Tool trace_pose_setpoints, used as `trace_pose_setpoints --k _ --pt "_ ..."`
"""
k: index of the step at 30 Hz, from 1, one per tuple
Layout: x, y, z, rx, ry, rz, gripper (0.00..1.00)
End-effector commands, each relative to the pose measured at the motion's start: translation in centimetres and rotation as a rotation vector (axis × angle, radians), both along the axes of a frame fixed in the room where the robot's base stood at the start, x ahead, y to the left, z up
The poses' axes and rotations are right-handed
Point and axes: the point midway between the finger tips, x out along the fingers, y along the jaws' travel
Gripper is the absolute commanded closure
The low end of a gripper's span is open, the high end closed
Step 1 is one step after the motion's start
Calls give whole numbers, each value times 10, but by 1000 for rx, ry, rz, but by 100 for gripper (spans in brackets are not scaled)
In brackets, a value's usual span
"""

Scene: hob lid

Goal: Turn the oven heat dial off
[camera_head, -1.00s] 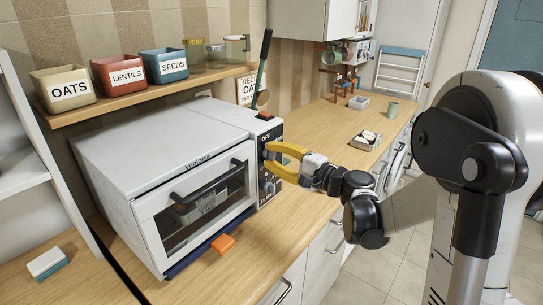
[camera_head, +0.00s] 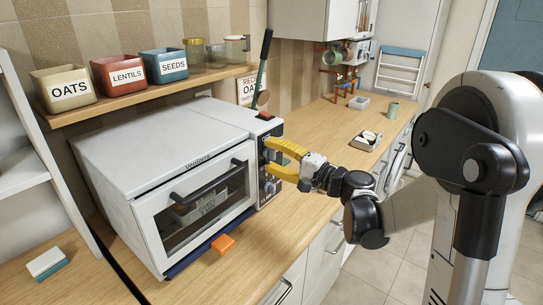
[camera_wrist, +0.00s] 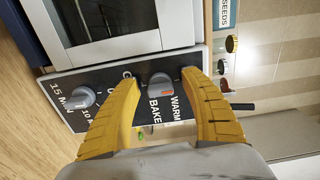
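The oven's heat dial (camera_wrist: 160,84) is a grey knob with an orange mark, on the dark control panel in the wrist view. The mark is on its lower right side, toward the BAKE and WARM lettering; its exact setting is unclear. My gripper (camera_wrist: 159,77) has yellow fingers, one on each side of this dial, with visible gaps between fingers and knob. The left finger partly covers another label. In the head view my gripper (camera_head: 268,156) is at the upper part of the panel on the right of the white oven (camera_head: 150,150). It is open and holds nothing.
A second dial (camera_wrist: 81,97), with minute markings, sits beside the heat dial. The oven door handle (camera_head: 205,180) is left of the panel. An orange block (camera_head: 222,244) lies in front of the oven. The counter right of the gripper is mostly clear.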

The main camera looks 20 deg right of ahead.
Motion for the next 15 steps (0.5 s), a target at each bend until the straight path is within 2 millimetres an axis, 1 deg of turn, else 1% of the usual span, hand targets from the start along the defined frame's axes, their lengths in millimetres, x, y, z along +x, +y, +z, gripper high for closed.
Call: trace_pose_setpoints --k 7,10,13,15 --pt "0 0 0 -1 1 0 48" --pt "-4 -3 0 -1 1 -1 48" --pt "-15 -12 0 -1 1 -3 48" --pt "-26 -20 0 -1 1 -4 48"
